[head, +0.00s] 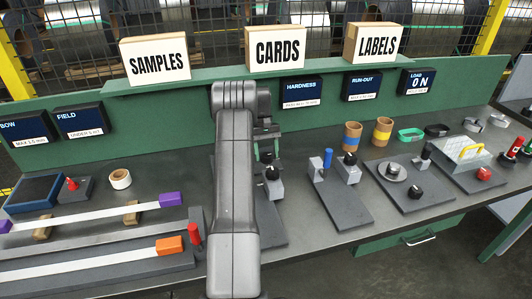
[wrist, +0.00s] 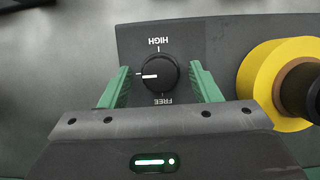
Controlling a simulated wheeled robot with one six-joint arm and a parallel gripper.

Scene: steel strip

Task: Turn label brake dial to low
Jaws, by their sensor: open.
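The black round dial (wrist: 160,73) sits on a dark grey plate (wrist: 215,35) in the wrist view. Upside-down words HIGH and FREE are printed above and below it. Its white pointer line points left, toward a tick mark whose label I cannot see. My gripper (wrist: 160,85) is open, with its green fingers on either side of the dial and a gap at each. In the head view my gripper (head: 266,145) is above the bench near the green back panel; my arm hides much of what lies below it, and I cannot make out the dial there.
A yellow roll with a dark centre (wrist: 275,85) stands close to the right finger in the wrist view.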

